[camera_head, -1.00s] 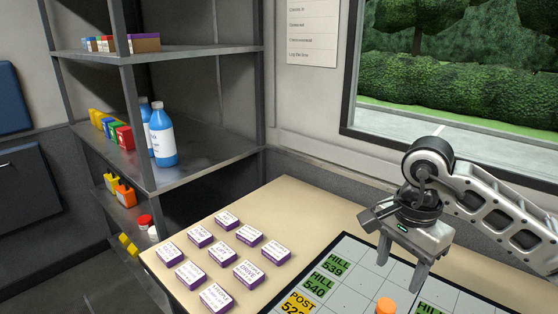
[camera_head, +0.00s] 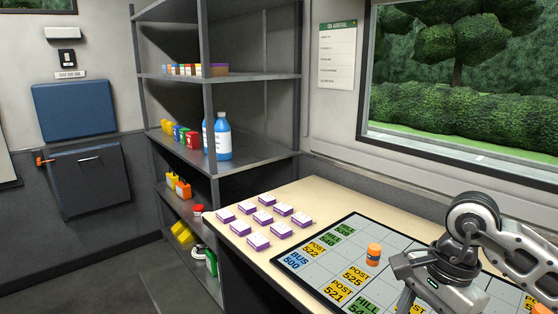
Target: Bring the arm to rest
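My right arm comes in from the right, and its gripper (camera_head: 436,298) hangs low over the right part of the board (camera_head: 306,276). The gripper's fingers are cut off by the bottom edge, so I cannot tell whether they are open or shut. My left gripper is not in view. A small orange jar (camera_head: 374,254) stands upright on the board, left of my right gripper and apart from it.
The board has yellow, green and blue labelled squares. Several purple-and-white boxes (camera_head: 257,241) stand on the beige table (camera_head: 300,190) at the board's left. A metal shelf (camera_head: 255,150) with blue bottles (camera_head: 222,139) stands at the left. The window wall is behind the table.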

